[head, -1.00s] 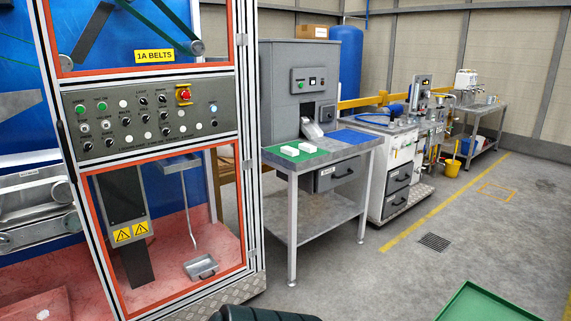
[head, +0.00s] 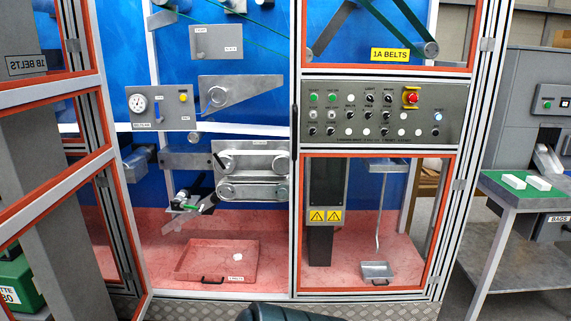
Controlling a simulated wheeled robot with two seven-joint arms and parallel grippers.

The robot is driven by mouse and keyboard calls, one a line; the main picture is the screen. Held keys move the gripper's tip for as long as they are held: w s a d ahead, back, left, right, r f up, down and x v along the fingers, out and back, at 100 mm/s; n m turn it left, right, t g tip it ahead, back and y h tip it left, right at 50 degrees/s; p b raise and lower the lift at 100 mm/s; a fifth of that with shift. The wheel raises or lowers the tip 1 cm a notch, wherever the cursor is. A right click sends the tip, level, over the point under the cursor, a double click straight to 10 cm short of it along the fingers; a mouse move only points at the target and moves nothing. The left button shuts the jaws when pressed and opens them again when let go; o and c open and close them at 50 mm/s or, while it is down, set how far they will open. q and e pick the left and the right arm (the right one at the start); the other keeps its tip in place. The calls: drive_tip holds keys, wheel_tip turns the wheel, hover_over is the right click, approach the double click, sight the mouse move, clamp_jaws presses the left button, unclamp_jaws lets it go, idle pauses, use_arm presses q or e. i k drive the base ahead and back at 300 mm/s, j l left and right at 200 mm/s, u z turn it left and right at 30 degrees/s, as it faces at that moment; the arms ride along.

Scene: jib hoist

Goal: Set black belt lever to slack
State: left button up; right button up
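I cannot make out for certain which part is the black belt lever. In the open left bay, a grey plate (head: 216,42) carries small labels too small to read. Below it are a tapered metal arm (head: 238,92), a plate with a round gauge and a yellow knob (head: 162,107), and a roller unit (head: 252,172). A small dark part with green on it (head: 184,204) sits at that unit's lower left. Neither gripper is in view.
An orange-edged door (head: 52,200) stands open at the left. The control panel (head: 380,113) has a red stop button (head: 411,97). A red tray (head: 216,261) lies on the bay floor. A steel table (head: 520,194) with white blocks stands at the right.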

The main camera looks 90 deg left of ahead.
sight(226, 159)
drive_tip(key=u, duration=3.2)
